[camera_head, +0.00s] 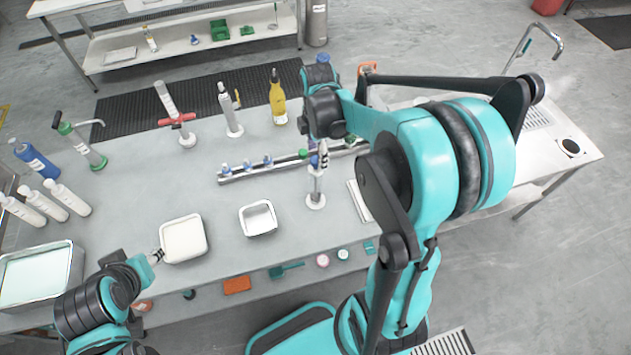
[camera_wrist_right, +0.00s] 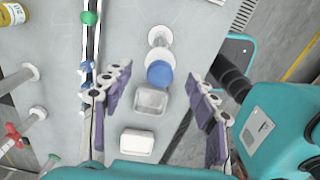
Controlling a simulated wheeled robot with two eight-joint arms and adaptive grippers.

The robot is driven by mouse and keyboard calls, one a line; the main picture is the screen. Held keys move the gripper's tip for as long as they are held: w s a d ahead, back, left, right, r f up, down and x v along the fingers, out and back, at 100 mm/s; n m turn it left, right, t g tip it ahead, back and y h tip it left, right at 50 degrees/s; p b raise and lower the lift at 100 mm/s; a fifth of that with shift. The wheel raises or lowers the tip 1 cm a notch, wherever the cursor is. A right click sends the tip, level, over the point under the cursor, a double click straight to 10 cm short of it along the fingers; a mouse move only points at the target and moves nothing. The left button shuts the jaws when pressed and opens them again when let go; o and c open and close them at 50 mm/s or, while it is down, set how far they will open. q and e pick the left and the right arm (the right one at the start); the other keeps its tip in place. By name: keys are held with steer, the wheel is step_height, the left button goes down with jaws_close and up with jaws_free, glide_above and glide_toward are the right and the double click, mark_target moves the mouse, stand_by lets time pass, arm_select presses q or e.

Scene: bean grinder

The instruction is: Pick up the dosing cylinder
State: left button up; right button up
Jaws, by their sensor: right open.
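The cylinder that I take for the dosing cylinder is pale and upright, on a round white foot (camera_head: 316,201), near the middle of the table. In the right wrist view its round blue top (camera_wrist_right: 159,73) faces the camera. My right gripper (camera_head: 321,150) is above and around its upper part in the head view, which partly hides it. In the right wrist view the right gripper (camera_wrist_right: 160,92) is open, with the blue top between its spread fingers and no visible grip. My left gripper (camera_head: 158,256) is at the front left, beside a white tub; its fingers are too small to read.
A rail (camera_head: 285,163) with blue-topped pieces runs behind the cylinder. A white tub (camera_head: 184,240) and a metal tray (camera_head: 258,219) stand to its left. A yellow bottle (camera_head: 278,100) and a red-handled cylinder (camera_head: 174,115) stand farther back. Table is bare between tray and rail.

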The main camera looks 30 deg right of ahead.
mark_target(316, 168)
steer(key=shift+d+f, duration=0.1)
steer(key=shift+f, duration=0.25)
steer(key=f, duration=0.2)
steer(key=f+b, duration=0.1)
steer(key=f, duration=0.4)
steer(key=shift+a+f+b, duration=0.1)
steer(key=shift+a+b, duration=0.15)
steer(key=shift+b, duration=0.15)
jaws_close()
